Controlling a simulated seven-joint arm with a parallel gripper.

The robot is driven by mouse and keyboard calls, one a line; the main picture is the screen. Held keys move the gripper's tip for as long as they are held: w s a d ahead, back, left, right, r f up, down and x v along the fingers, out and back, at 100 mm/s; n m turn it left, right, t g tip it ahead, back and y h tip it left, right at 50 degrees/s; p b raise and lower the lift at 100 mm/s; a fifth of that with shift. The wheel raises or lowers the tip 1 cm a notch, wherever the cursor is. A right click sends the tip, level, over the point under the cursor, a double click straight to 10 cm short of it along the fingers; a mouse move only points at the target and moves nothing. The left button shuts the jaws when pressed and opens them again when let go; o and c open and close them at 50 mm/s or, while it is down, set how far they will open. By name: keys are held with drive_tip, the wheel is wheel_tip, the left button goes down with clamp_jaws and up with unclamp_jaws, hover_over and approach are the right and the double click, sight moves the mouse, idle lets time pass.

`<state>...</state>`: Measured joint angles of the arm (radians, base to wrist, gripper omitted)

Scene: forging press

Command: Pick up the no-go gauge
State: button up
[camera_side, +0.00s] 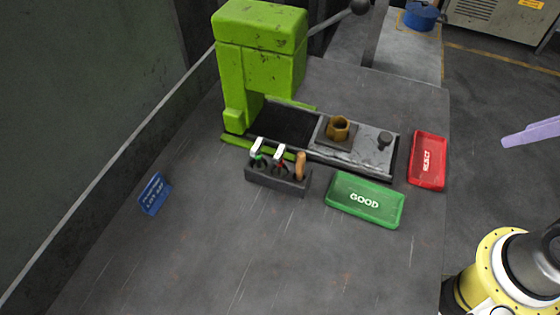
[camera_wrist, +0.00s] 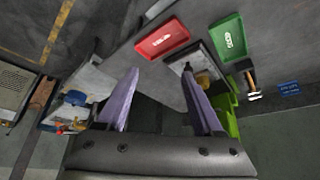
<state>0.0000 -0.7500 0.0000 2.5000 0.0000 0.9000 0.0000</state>
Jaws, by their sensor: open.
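The no-go gauge appears to be the white-topped tool with a red mark (camera_side: 279,153), upright in the middle of a dark rack (camera_side: 277,181) in the side view. A similar white-topped tool with a green mark (camera_side: 257,148) stands left of it, and an orange-handled tool (camera_side: 300,165) right of it. In the wrist view the rack is small, at the right, with two white tool ends (camera_wrist: 254,97); I cannot tell there which is which. My gripper (camera_wrist: 160,72) is open and empty, its purple fingers wide apart. In the side view a purple finger shows at the right edge, far from the rack.
A green press (camera_side: 262,50) stands behind the rack. Its bed holds a brass hex part (camera_side: 338,128) and a dark knob (camera_side: 385,139). A green GOOD tray (camera_side: 364,200) and a red tray (camera_side: 428,160) lie to the right. The front table is clear beyond a blue label (camera_side: 154,194).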

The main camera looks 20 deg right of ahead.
drive_tip(key=c, duration=0.5)
drive_tip(key=shift+c, duration=0.2)
